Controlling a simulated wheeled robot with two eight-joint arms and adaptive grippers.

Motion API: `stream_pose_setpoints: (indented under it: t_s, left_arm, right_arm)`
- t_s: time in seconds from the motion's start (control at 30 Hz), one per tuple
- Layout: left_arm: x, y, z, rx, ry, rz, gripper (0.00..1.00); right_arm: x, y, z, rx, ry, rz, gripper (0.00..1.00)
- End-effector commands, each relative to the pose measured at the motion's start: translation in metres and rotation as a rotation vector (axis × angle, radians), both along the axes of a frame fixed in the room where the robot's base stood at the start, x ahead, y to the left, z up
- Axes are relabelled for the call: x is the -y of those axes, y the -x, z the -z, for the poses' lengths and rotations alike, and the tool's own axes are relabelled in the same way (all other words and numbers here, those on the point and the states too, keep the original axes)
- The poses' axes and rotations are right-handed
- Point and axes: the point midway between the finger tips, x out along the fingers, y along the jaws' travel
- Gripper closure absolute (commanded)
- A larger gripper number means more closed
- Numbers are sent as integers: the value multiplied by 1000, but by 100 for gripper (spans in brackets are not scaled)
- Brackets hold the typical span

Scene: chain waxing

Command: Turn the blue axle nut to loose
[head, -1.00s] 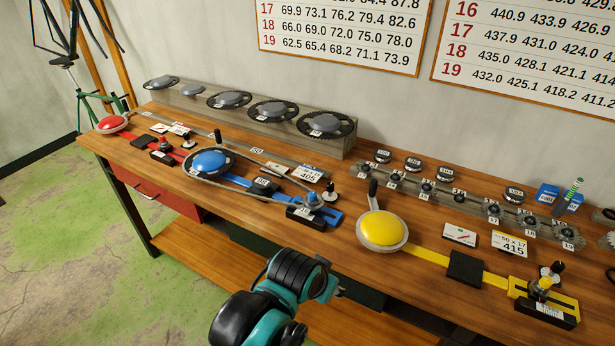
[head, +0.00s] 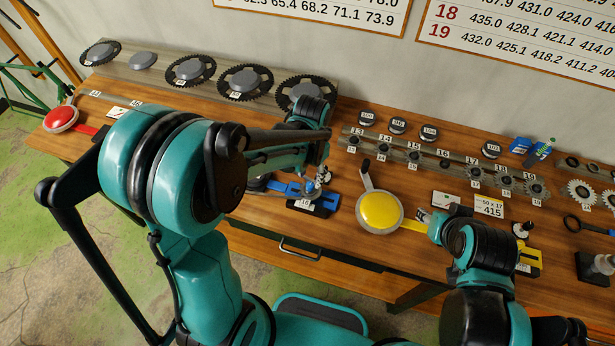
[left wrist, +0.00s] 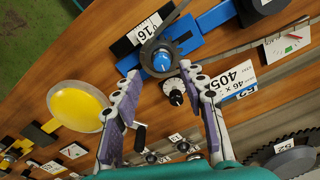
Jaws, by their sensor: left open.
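The blue axle nut (left wrist: 162,62) sits on a small dark sprocket with chain around it, on the blue bar (left wrist: 204,24) beside the black block labelled 16 (left wrist: 142,32). My left gripper (left wrist: 160,74) is open and empty, its two fingers pointing toward the nut from either side. Whether they touch it I cannot tell. A black and white knob (left wrist: 175,91) stands next to the nut, between the fingers. In the head view my left gripper (head: 322,174) is over the end of the blue bar (head: 290,188), and my arm hides the blue disc. My right gripper (head: 427,217) is by the yellow bar, its fingers unclear.
The yellow disc (head: 380,211) with its upright lever stands right of the blue bar. A white 405 card (left wrist: 235,78) lies near the right finger. Chainrings on a rack (head: 245,80) line the back, and small sprockets (head: 443,162) stand at right.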

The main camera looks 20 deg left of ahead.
Motion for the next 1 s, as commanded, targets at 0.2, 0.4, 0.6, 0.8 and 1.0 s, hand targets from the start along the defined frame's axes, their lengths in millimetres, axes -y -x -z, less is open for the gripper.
stream_pose_setpoints:
  t_s: [0.2, 0.4, 0.6, 0.8, 1.0]
  left_arm:
    - [0, -1, 35, 1, 0, -1, 58]
    - [0, -1, 46, 1, -1, -1, 58]
    - [0, -1, 46, 1, -1, -2, 58]
    - [0, -1, 46, 2, 0, -2, 100]
    - [0, -1, 46, 1, -1, -4, 100]
  right_arm:
    - [0, 0, 8, 0, 0, 0, 60]
    - [0, 0, 10, 0, 0, 0, 60]
    - [0, 0, 9, 0, 0, 0, 60]
    - [0, 0, 9, 0, 0, 0, 60]
    - [0, 0, 10, 0, 0, 0, 60]
